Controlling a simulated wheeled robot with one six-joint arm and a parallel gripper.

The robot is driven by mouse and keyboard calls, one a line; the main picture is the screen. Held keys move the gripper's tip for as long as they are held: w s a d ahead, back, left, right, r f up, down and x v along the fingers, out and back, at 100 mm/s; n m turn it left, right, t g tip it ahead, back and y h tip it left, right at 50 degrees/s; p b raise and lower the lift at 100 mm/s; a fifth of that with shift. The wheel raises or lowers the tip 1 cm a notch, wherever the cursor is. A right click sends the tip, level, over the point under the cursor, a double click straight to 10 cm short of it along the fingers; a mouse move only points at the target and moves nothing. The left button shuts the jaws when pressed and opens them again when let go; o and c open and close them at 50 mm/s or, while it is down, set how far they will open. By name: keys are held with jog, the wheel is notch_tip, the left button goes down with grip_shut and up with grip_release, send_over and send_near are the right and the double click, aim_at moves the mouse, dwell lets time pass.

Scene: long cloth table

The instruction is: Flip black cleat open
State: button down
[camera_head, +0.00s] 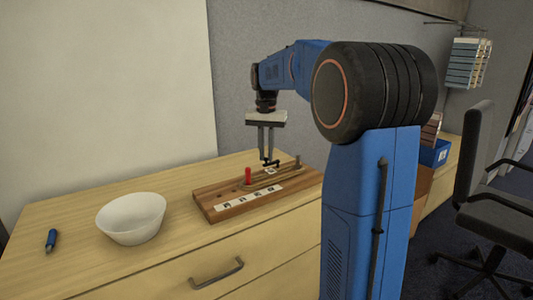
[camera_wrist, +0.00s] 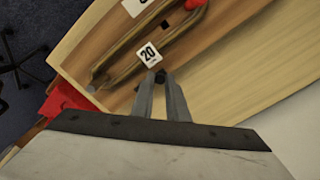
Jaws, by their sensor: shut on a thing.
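A wooden board (camera_head: 215,204) lies on the light wood top, with a row of white labels along its front edge. The black cleat (camera_head: 273,164) is a small dark piece near the board's back right. My gripper (camera_head: 266,158) points straight down and is shut on it.
A blue box (camera_head: 434,153) stands right.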

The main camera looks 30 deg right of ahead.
aim_at(266, 158)
jog(key=c, duration=1.7)
grip_release()
jog(key=shift+c, duration=0.2)
jog(key=shift+r, duration=0.1)
notch_tip(266, 158, up, 17)
jog(key=s+a+f+n+t, duration=0.1)
jog(key=s+a+f+n, duration=0.2)
jog(key=s+f, duration=0.7)
jog(key=s+a+f+n+t, duration=0.2)
jog(key=s+a+f, duration=0.5)
jog(key=s, duration=0.5)
jog(key=s+a+f+n+t, duration=0.1)
jog(key=s+a+f+n, duration=0.2)
jog(key=s+f, duration=0.8)
jog(key=a+f, duration=0.1)
jog(key=a, duration=0.1)
jog(key=shift+a+f+n+t, duration=0.35)
jog(key=shift+a+n+t, duration=0.05)
